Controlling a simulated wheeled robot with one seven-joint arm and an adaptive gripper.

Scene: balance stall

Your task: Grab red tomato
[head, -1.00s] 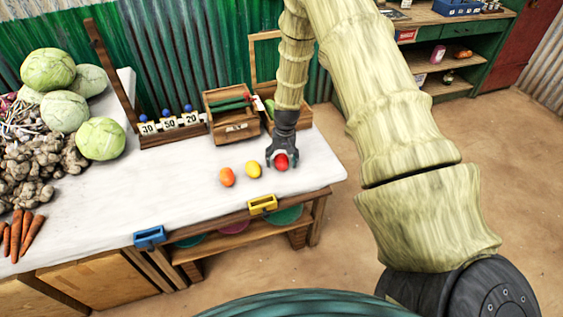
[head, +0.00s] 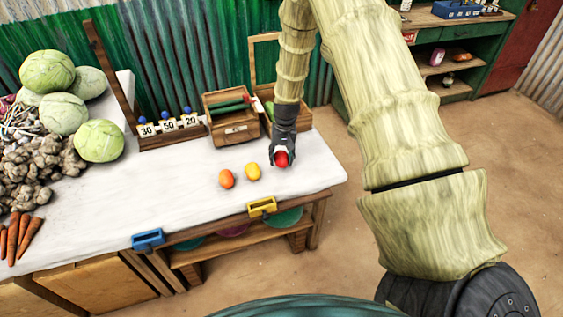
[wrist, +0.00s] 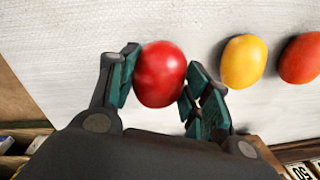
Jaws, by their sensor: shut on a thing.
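The red tomato (head: 281,159) is between the fingers of my gripper (head: 281,154), over the white tabletop near its right end. In the wrist view the red tomato (wrist: 160,74) shows between the two green-padded fingertips of my gripper (wrist: 158,82), one on each side. My gripper is shut on it. I cannot tell whether the tomato is lifted clear of the table. A yellow tomato (head: 253,172) and an orange tomato (head: 226,179) stand to its left on the table; in the wrist view the yellow (wrist: 244,61) and orange (wrist: 301,58) ones are at the right.
Wooden boxes (head: 232,127) stand behind my gripper, and number cards (head: 168,125) with blue knobs are left of them. Cabbages (head: 99,140) and carrots (head: 20,237) lie at the far left. A yellow holder (head: 262,207) and a blue one (head: 148,240) sit at the front edge.

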